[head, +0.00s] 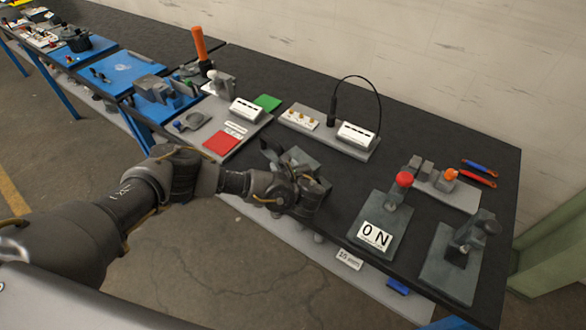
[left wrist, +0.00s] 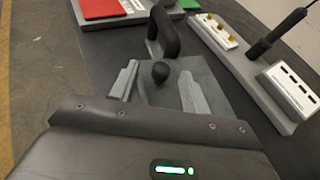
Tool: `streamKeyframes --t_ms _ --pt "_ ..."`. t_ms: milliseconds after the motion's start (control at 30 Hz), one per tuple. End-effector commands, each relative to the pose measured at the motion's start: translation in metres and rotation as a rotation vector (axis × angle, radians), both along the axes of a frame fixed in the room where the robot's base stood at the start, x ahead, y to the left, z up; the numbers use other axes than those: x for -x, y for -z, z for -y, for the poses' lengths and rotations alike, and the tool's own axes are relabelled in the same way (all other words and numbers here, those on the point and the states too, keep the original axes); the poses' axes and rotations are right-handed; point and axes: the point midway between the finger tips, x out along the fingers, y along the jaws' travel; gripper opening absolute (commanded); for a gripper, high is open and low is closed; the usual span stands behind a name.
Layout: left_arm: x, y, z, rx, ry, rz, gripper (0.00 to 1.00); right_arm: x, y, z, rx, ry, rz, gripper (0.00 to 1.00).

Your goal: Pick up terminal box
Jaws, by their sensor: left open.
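Two white boxes with dark slots look like terminal boxes; I cannot tell which one the task names. One white box (head: 357,135) sits at the right end of a grey tray and also shows in the left wrist view (left wrist: 293,88). The other white box (head: 247,108) stands on the board with red and green plates. My left gripper (left wrist: 160,92) is open, low over a dark grey-green plate (left wrist: 215,82) with a black handle (left wrist: 168,30) and a black ball knob (left wrist: 160,71). The knob appears between the fingers, whose contact I cannot tell. My right gripper is not in view.
The grey tray (head: 325,141) also carries a strip with yellow knobs (head: 299,117) and a black cylinder (head: 333,108) with a looping cable. A red-knob lever (head: 404,180) stands on an "ON" plate at right. The dark tabletop is clear along the back wall.

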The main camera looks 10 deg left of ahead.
Motion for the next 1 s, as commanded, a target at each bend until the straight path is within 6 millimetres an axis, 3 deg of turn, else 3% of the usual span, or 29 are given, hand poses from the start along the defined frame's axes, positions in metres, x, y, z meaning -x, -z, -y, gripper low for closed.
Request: streamKeyframes --t_ms 233,600,1000 --pt "-0.0010 0.0014 -0.0003 0.001 0.002 0.000 0.46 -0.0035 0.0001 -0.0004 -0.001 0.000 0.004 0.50" --pt "-0.0007 0.0014 -0.0001 0.001 0.002 0.000 0.00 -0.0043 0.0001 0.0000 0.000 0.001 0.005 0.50" --pt "-0.0002 0.0020 0.0001 0.000 0.003 -0.002 0.00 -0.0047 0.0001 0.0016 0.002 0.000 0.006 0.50"
